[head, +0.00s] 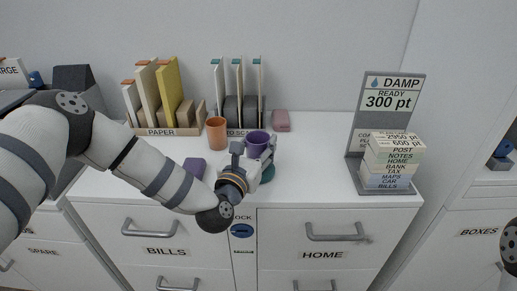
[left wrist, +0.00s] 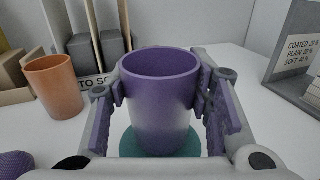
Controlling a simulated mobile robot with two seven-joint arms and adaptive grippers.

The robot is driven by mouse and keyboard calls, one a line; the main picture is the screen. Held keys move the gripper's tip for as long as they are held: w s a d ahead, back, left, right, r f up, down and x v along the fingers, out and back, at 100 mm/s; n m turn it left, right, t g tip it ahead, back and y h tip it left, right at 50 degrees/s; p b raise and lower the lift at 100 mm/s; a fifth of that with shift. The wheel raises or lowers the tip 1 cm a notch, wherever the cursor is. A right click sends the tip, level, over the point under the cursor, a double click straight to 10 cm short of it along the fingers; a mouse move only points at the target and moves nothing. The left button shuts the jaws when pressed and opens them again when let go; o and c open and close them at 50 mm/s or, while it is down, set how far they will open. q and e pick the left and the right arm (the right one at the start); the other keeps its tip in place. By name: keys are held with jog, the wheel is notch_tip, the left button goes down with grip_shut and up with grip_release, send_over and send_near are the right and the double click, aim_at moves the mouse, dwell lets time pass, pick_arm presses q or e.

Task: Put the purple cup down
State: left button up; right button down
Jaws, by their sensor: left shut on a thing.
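The purple cup (head: 257,141) is upright between the fingers of my left gripper (head: 255,158), above the white desk. In the left wrist view the purple cup (left wrist: 160,100) fills the middle, with a finger pad of my left gripper (left wrist: 160,112) against each side. A teal round mat (head: 267,174) lies directly below the cup, and part of it also shows in the left wrist view (left wrist: 130,142). I cannot tell whether the cup's base touches the mat. My right gripper is not clearly in view; only a dark part of my arm shows at the right edge.
An orange cup (head: 217,134) stands left of the held cup. A purple object (head: 194,167) lies on the desk near my left forearm. A pink block (head: 281,121), file racks (head: 168,131) and a sign stand (head: 387,165) are farther around. The desk between mat and sign is clear.

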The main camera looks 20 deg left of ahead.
pick_arm(q)
jog(key=shift+f, duration=0.65)
jog(key=o, duration=0.8)
jog(key=shift+f, duration=0.15)
jog(key=o, duration=0.4)
jog(key=shift+o, duration=0.2)
